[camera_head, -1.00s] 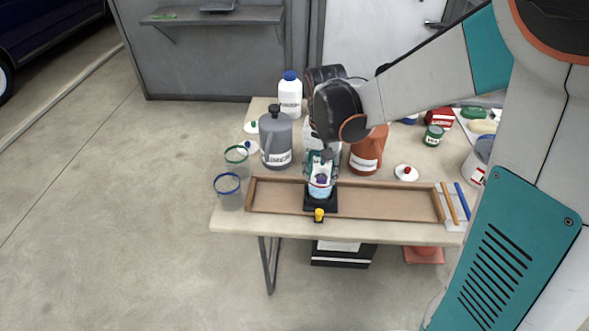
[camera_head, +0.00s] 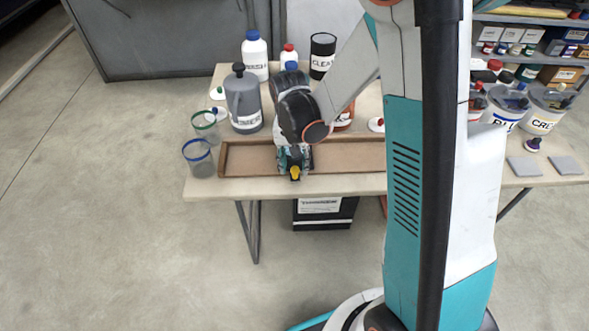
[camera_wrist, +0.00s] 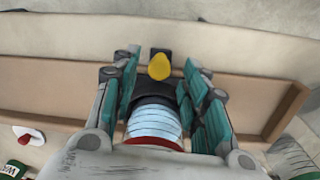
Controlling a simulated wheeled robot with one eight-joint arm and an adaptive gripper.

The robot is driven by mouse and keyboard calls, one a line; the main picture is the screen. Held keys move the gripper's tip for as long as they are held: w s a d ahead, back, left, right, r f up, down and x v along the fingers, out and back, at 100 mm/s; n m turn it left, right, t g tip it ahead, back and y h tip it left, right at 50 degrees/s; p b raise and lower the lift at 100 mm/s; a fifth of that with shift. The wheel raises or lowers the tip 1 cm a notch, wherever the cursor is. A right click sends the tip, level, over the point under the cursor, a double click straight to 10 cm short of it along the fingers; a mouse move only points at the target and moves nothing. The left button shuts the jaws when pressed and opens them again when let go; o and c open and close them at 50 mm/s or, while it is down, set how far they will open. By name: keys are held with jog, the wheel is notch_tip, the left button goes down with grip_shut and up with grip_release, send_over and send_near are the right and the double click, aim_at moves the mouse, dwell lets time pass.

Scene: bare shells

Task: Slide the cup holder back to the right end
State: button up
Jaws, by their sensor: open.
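The cup holder is a black block with a yellow knob (camera_head: 295,173) at its front, in a long shallow wooden tray (camera_head: 345,158). In the wrist view the black holder (camera_wrist: 155,88) carries a pale blue cup (camera_wrist: 154,122) with a red rim. My gripper (camera_head: 294,157) points down over the holder and hides most of it and the cup in the head view. In the wrist view my gripper (camera_wrist: 160,98) is open, with one teal-padded finger on each side of the holder and cup. I cannot tell whether the fingers touch them. The tray's right end is hidden behind my body.
Left of the tray stand a blue-rimmed cup (camera_head: 198,158) and a green-rimmed cup (camera_head: 205,125). Behind are a grey jug (camera_head: 243,100), a white bottle (camera_head: 255,55) and a black-and-white can (camera_head: 322,55). The visible tray floor right of the holder is clear.

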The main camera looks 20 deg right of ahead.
jog(key=shift+f, duration=0.75)
jog(key=shift+c, duration=0.5)
grip_shut()
jog(key=shift+d, duration=0.1)
